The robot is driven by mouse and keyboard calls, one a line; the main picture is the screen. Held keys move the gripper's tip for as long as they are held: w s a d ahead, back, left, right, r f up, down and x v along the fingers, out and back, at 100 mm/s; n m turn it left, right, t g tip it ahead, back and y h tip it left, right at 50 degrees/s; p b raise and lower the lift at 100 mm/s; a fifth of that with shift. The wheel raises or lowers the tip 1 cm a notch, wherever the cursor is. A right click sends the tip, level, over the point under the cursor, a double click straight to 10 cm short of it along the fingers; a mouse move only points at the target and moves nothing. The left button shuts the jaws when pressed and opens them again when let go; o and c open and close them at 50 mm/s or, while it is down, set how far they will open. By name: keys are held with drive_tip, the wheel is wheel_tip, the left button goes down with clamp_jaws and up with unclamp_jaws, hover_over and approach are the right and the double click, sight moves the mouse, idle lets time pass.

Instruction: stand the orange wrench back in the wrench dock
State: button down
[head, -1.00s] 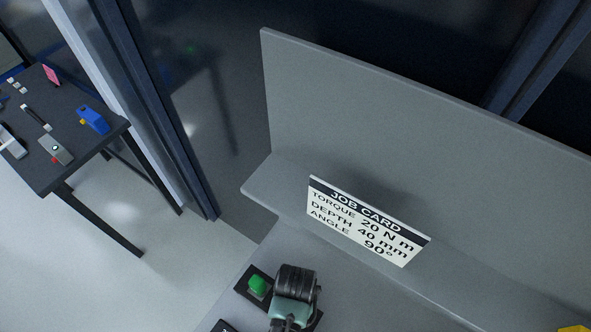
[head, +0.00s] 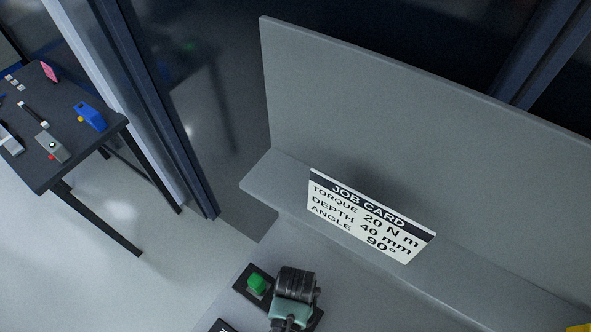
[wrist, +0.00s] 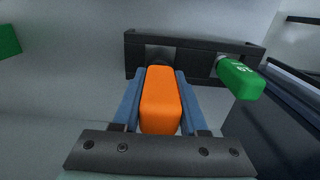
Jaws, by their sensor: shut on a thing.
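The orange wrench (wrist: 160,101) shows in the wrist view as a rounded orange block between the two blue fingers of my gripper (wrist: 160,88), which is shut on it. Its far end is at the dark wrench dock (wrist: 195,56); whether it is seated there I cannot tell. A green wrench (wrist: 240,79) with white marking sits at the dock's right end. In the head view, a green block (head: 257,283) stands on a dark base (head: 243,293) at the bottom, beside my wrist, which hides my fingers and the orange wrench.
A job card (head: 368,216) leans on a grey ledge before a tall grey panel (head: 400,110). A dark side table (head: 75,145) holds a blue tool (head: 91,116) and several small items at the left. Another green thing (wrist: 8,40) is at the wrist view's left edge.

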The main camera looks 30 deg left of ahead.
drive_tip(key=shift+f+b, duration=1.1)
drive_tip(key=shift+f, duration=0.55)
drive_tip(key=shift+c, duration=1.8)
unclamp_jaws()
wheel_tip(320, 180, up, 7)
drive_tip(key=p, duration=0.6)
drive_tip(key=shift+p, duration=0.4)
drive_tip(key=shift+r, duration=1.05)
